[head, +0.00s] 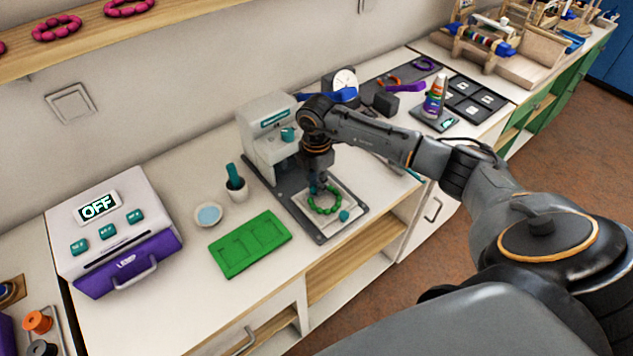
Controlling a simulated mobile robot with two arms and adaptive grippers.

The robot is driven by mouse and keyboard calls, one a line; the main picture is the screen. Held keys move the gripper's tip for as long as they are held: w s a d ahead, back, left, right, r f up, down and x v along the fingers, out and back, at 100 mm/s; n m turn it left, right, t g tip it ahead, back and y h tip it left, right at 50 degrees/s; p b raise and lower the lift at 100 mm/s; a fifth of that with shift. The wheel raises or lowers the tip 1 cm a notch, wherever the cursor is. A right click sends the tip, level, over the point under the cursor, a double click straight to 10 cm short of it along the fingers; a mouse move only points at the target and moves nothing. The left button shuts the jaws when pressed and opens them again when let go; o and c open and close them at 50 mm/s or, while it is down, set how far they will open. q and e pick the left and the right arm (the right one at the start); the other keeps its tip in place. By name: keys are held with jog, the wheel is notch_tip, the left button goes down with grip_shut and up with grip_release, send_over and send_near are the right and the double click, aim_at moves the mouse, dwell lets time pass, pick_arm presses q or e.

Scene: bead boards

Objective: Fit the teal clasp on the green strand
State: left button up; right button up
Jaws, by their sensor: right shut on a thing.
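The green strand (323,209) is a ring of round green beads. It is at a pale tray (302,207) on the dark base plate of a white press. A small teal piece (344,215), which looks like the clasp, is at the ring's near right side; I cannot tell whether it touches the beads. My right gripper (319,187) points down at the far side of the ring, shut on the green strand. Its fingertips are small and partly dark against the plate. My left gripper is out of view.
The white press (266,125) stands just behind the gripper. A white and purple machine (115,230) reads OFF.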

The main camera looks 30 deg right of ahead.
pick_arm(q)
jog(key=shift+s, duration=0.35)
pick_arm(e)
jog(key=o, duration=0.9)
jog(key=o, duration=0.3)
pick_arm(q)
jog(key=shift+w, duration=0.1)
pick_arm(e)
jog(key=shift+o, duration=0.2)
jog(key=shift+r, duration=0.2)
jog(key=shift+r+p, duration=2.8)
jog(key=shift+r, duration=0.55)
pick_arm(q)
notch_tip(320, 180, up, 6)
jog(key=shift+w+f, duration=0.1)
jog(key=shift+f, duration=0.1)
